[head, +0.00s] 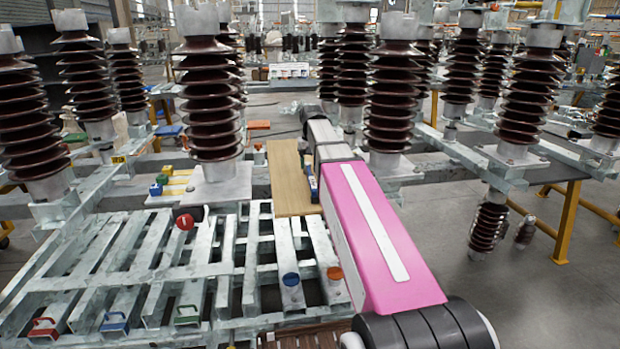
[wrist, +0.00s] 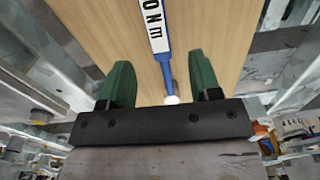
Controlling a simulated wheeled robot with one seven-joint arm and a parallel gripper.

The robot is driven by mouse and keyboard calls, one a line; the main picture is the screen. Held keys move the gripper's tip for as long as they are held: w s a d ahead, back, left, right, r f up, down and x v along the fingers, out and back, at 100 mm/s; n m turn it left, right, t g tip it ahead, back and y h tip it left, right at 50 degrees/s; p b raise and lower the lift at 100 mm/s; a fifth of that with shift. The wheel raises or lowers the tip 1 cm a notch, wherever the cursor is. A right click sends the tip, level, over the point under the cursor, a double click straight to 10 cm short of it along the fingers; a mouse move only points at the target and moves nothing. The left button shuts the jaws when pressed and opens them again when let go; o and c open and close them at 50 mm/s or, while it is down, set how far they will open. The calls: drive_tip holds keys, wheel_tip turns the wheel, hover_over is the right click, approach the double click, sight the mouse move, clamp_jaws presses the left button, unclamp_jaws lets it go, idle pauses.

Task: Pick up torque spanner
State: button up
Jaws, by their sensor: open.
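The torque spanner (wrist: 155,28) appears to be the blue tool with a white label and black lettering, over a pale wooden board (wrist: 95,25). Its blue shaft runs down the wrist view to a small whitish end, and its upper part is cut off. My gripper (wrist: 160,62) has dark green fingers and is open, one finger on each side of the shaft, with gaps to both. I cannot tell its height above the board. In the head view a small blue and white piece (head: 313,188) shows at the board's right edge beside my arm, which hides the rest.
Tall brown ribbed insulators (head: 208,100) stand close on both sides of my arm. The board lies on a galvanized slatted frame (head: 130,262). A white plate (head: 207,187) with small coloured items is left of it. A red round knob (head: 185,221) is nearer.

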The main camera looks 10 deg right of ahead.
sight(312, 179)
drive_tip(key=shift+d+f, duration=0.1)
drive_tip(key=shift+f, duration=3.9)
clamp_jaws()
